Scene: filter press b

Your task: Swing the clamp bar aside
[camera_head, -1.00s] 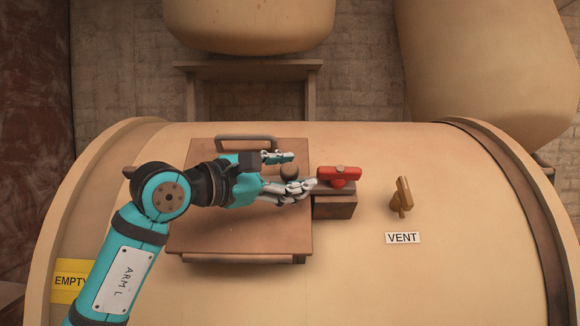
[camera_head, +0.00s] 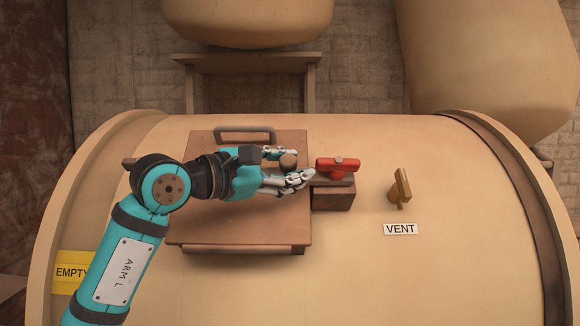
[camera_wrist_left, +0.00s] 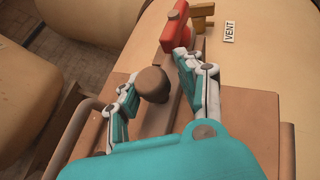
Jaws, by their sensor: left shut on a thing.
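The clamp bar (camera_wrist_left: 189,101) is a brown bar across the hatch, mostly hidden by my gripper in the head view. A dark round knob (camera_head: 288,160) stands on it, also seen in the left wrist view (camera_wrist_left: 153,84). My left gripper (camera_head: 297,164) is shut on this knob, one finger on each side. A red handle (camera_head: 338,165) sits just right of the fingertips, above a brown block (camera_head: 333,198) at the hatch's right edge. It lies crosswise in the head view. My right gripper is not in view.
The square brown hatch (camera_head: 270,226) has a grip rail (camera_head: 245,129) at its far edge. A brass vent valve (camera_head: 401,188) stands to the right, above a VENT label (camera_head: 400,229). A yellow EMPTY sign (camera_head: 73,272) is at left. The drum's right side is mostly clear.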

